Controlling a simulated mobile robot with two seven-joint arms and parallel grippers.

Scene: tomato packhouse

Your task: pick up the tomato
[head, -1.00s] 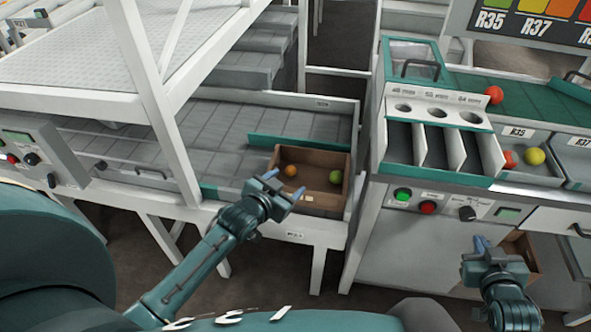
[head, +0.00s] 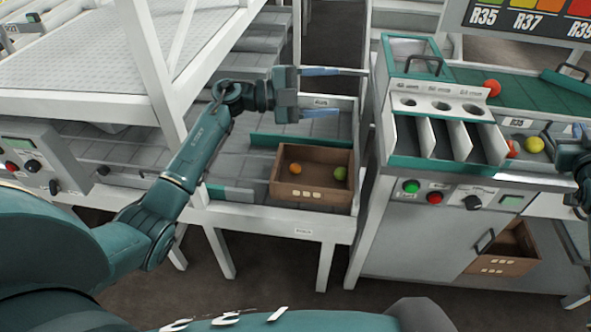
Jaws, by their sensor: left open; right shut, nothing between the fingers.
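Several tomatoes are in view, and which one the task means is not clear. An orange tomato (head: 295,168) and a green tomato (head: 340,173) lie apart in a brown crate (head: 313,153). A red tomato (head: 492,88) sits on the green belt at the upper right. Another red tomato (head: 511,149), partly hidden, and a yellow tomato (head: 534,145) lie in a bin on the right. My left gripper (head: 345,92) is open and empty, in the picture above the crate. My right gripper (head: 577,131) is shut and empty by the right edge, partly cut off, right of the yellow tomato.
A sorting station with a holed sizing plate (head: 446,107) and divided chutes stands right of the crate. A second brown crate (head: 505,263) sits in an opening below it. A white post (head: 151,70) rises near my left arm. A green rail (head: 285,142) runs behind the first crate.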

